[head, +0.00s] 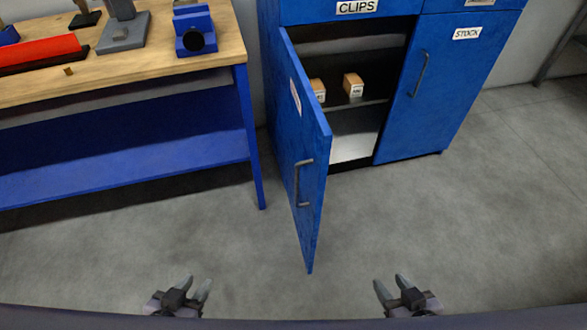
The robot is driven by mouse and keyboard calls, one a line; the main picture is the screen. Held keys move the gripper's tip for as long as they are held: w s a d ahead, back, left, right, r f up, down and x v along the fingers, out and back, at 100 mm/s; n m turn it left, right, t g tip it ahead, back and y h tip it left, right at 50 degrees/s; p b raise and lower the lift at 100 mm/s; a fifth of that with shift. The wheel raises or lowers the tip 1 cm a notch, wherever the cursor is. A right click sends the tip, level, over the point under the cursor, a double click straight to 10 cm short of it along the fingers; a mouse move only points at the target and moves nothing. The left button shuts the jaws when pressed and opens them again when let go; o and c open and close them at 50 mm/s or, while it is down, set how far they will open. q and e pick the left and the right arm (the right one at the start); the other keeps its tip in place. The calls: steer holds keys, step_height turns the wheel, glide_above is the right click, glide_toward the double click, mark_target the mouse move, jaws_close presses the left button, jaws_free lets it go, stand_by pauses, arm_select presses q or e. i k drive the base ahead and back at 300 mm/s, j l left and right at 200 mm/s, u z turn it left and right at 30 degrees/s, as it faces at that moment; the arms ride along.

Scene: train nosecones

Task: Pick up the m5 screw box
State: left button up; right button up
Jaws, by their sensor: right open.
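Two small cardboard-brown boxes with white labels stand on the inner shelf of the blue cabinet. One box (353,86) is in plain view near the middle of the opening. The other box (318,90) is to its left, partly hidden by the open door. The labels are too small to read, so I cannot tell which is the m5 screw box. My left gripper (197,284) and my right gripper (391,282) are both open and empty at the bottom of the view, far from the boxes and in front of the cabinet.
The cabinet's left door (308,150) stands open, jutting toward me. The right door (430,90), under a STOCK label, is shut. A wooden-topped workbench (140,70) with a red part (40,50) and a blue vise (194,30) is at left. The floor ahead is clear.

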mark_target(319, 90)
steer(key=i+j+u, duration=1)
steer(key=i+j, duration=0.2)
steer(key=k+l+z, duration=0.15)
steer(key=z, duration=0.35)
steer(key=k+l+z, duration=0.1)
steer(key=l+z, duration=0.15)
steer(key=z, duration=0.2)
steer(key=l+z, duration=0.25)
steer(key=z, duration=0.25)
steer(key=l, duration=0.6)
steer(key=i+z, duration=0.05)
